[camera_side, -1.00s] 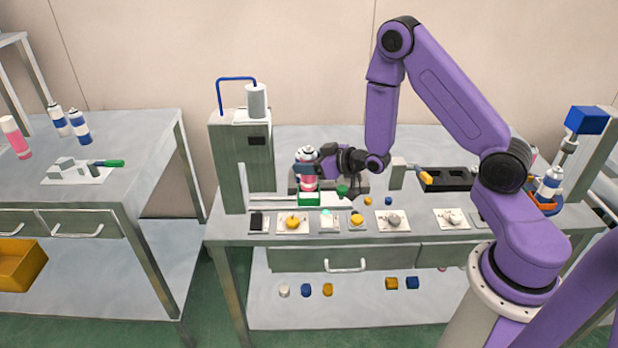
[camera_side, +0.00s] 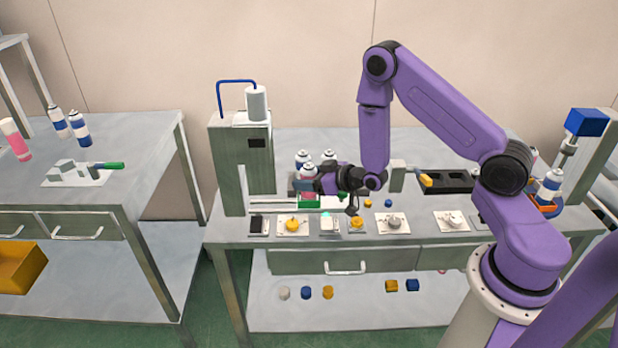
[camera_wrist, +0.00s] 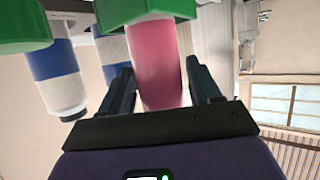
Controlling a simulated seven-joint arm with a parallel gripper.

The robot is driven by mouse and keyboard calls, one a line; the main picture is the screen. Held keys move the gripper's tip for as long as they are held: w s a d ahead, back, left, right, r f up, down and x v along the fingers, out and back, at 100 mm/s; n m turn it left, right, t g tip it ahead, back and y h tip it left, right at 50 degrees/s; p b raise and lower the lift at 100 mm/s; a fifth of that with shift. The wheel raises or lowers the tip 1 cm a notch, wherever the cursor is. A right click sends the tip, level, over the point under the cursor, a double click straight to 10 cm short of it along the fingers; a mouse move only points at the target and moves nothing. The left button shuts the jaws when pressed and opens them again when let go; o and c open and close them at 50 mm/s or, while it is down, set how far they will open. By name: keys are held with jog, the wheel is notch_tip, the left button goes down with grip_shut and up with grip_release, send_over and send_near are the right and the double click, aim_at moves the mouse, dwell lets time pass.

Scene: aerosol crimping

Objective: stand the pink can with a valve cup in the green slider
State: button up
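The pink can (camera_wrist: 158,70), with a white band at its base, is between my gripper's fingers (camera_wrist: 160,88) in the upside-down wrist view. Its base is at the green slider (camera_wrist: 146,8), and it looks upright there; whether it is fully seated is unclear. In the side view, the pale top of the can (camera_side: 308,169) shows above my gripper (camera_side: 304,185), and the green slider (camera_side: 309,202) is below. The fingers are on both sides of the can, with a thin gap seeming to show on the right. Contact is unclear. The valve cup is hidden.
The grey press (camera_side: 235,160) stands left of the slider. Blue-and-white cans (camera_side: 302,157) stand behind my gripper; one (camera_wrist: 60,75) is near the left finger in the wrist view. Small plates with parts (camera_side: 292,225) line the bench front. A black tray (camera_side: 450,180) lies right.

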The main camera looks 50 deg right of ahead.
jog(key=shift+o, duration=0.5)
jog(key=shift+r, duration=0.2)
jog(key=v, duration=0.7)
jog(key=s+a+r+n+g+y, duration=0.1)
jog(key=s+a+r+n+g, duration=0.3)
jog(key=a, duration=0.3)
jog(key=s+a+r+n+g+y, duration=0.1)
jog(key=s+a+n+g, duration=0.1)
jog(key=s+a+g, duration=0.3)
jog(key=s+d+r+n+g+h, duration=0.1)
jog(key=s+r, duration=0.3)
jog(key=s, duration=0.6)
jog(key=s+d+r+n+g+h, duration=0.1)
jog(key=s+r+n+g+h, duration=0.2)
jog(key=s, duration=0.7)
jog(key=shift+s+d+r, duration=0.3)
jog(key=shift+d+r, duration=0.05)
jog(key=shift+r, duration=0.55)
